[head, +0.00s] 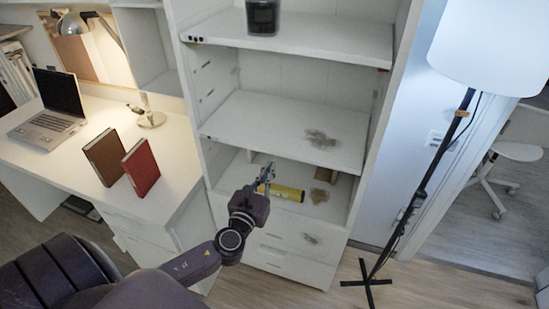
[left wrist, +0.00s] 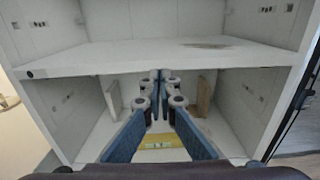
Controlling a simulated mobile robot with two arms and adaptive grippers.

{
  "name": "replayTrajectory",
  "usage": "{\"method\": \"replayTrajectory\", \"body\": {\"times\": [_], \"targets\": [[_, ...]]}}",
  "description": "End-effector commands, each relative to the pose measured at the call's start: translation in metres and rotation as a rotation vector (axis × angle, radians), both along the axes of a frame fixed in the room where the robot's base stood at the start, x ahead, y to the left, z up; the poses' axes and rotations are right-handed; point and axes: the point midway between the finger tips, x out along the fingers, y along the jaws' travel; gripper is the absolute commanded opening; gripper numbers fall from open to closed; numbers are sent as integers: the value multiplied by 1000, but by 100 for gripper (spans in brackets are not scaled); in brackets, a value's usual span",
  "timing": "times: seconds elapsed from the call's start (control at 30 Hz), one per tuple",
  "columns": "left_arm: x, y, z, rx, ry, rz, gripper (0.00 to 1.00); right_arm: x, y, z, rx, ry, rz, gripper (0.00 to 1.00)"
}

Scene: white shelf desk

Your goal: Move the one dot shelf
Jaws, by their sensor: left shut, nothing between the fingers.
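The one dot shelf (head: 270,125) is the white middle board of the open shelf unit, lying level with a grey-brown smudge on its right part. In the left wrist view the same shelf (left wrist: 130,57) shows a single dark dot at the left end of its front edge. My left gripper (head: 267,170) is shut and empty, at the front of the compartment below this shelf. In the left wrist view the gripper tips (left wrist: 160,75) overlap the shelf's front edge; I cannot tell whether they touch it. My right gripper is not in view.
A yellow bar-like object (head: 287,193) lies below the shelf, partly behind my gripper. An upper shelf (head: 320,38) with several dots carries a dark container (head: 262,16). Two books (head: 141,167) and a laptop (head: 50,118) stand on the left desk. A floor lamp (head: 420,190) stands right.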

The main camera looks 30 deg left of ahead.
Motion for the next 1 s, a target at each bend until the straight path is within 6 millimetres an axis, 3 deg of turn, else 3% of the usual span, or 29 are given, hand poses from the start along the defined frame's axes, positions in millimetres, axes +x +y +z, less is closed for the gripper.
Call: {"method": "replayTrajectory", "body": {"times": [0.23,0.8,1.0], "targets": [[32,8,1,-2,-1,1,0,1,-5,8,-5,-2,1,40],[43,10,0,-2,0,1,0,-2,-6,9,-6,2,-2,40],[68,17,0,-1,-3,2,0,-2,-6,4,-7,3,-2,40]]}}
